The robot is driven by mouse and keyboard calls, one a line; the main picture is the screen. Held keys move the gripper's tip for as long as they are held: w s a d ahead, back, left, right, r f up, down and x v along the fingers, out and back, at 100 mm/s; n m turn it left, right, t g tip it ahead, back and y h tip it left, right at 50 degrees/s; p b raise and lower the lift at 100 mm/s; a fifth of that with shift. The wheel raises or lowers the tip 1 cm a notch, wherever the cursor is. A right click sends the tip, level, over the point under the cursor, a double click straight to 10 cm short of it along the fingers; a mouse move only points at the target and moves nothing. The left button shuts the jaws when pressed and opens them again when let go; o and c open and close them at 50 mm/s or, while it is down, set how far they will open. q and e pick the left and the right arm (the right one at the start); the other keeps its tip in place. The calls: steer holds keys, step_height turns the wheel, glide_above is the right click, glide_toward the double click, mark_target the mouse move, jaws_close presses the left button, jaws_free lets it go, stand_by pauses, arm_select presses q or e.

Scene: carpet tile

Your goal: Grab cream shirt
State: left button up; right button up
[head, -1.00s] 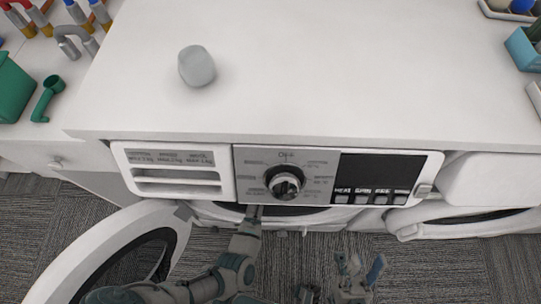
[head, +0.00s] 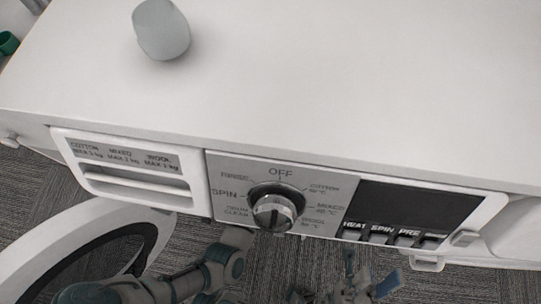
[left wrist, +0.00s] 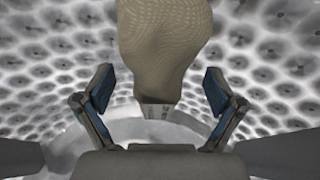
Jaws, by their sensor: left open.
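The cream shirt (left wrist: 163,45) shows as a beige, rounded bundle of cloth in the left wrist view, at the top middle. A small pale patch with dark marks (left wrist: 156,111) shows just below it. My left gripper (left wrist: 158,90) is open inside the dimpled metal drum. Its two fingers stand apart to the lower left and lower right of the cloth, with no visible grip on it. In the head view the left arm goes under the washing machine (head: 330,90), which hides that gripper. My right gripper (head: 368,275) is at the bottom, its fingers apart and empty.
The open round door (head: 60,240) stands at the lower left, beside my left arm. The control panel with its knob (head: 273,211) overhangs the arms. A grey cup-like object (head: 161,30) stands on the machine top. Carpet (head: 475,285) shows at the lower right.

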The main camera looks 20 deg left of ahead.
arm_select(q)
steer(key=shift+w+f, duration=0.1)
steer(key=shift+f, duration=0.2)
steer(key=shift+r, duration=0.35)
steer(key=c, duration=1.5)
